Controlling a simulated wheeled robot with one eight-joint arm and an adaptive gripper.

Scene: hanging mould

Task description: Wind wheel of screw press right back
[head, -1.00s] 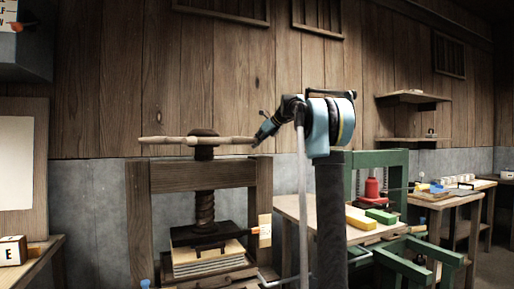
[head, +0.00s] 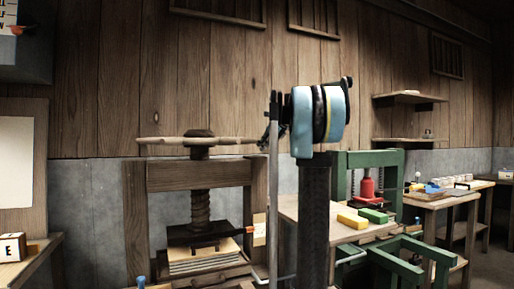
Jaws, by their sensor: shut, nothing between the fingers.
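The wooden screw press (head: 134,215) stands left of centre. Its wheel shows as a pale wooden bar (head: 170,141) with a dark hub, lying about level across the top of the screw (head: 201,212). A dark plate (head: 205,236) at the screw's foot is over a pale stack (head: 205,257); I cannot tell whether they touch. My gripper (head: 264,141) is shut and empty at the right end of the bar. It is small, dark and partly hidden by a thin grey rod; I cannot tell whether it touches the bar.
A table with a yellow block (head: 352,221) and a green block (head: 374,215) stands to the right. A green press (head: 375,159) with a red part (head: 367,188) is behind them. A block marked E (head: 12,248) is on a left bench. A plank wall closes the back.

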